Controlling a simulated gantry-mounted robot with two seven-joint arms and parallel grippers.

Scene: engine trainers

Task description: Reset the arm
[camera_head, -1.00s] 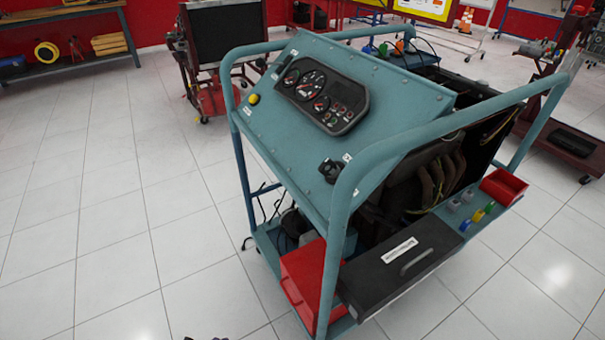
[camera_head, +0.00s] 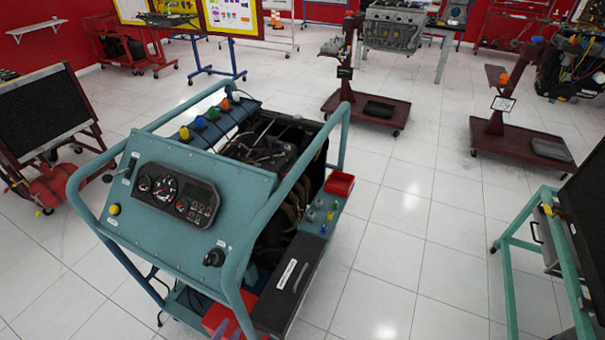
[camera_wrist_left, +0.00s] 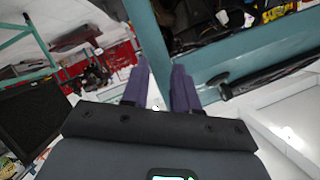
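My left gripper (camera_head: 227,330) shows only as purple fingertips at the bottom edge of the head view, in front of the trainer's lower red bin. In the left wrist view its two purple fingers (camera_wrist_left: 160,88) stand apart with a gap between them and nothing held. The teal frame of the engine trainer (camera_head: 258,196) runs beyond the fingers in the wrist view; I cannot tell how close it is. My right gripper is in neither view.
The engine trainer carries a gauge panel (camera_head: 176,195), a black drawer box (camera_head: 287,287) and a red tray (camera_head: 339,184). A teal stand (camera_head: 510,270) is at the right, a radiator stand (camera_head: 45,115) at the left. The tiled floor between is clear.

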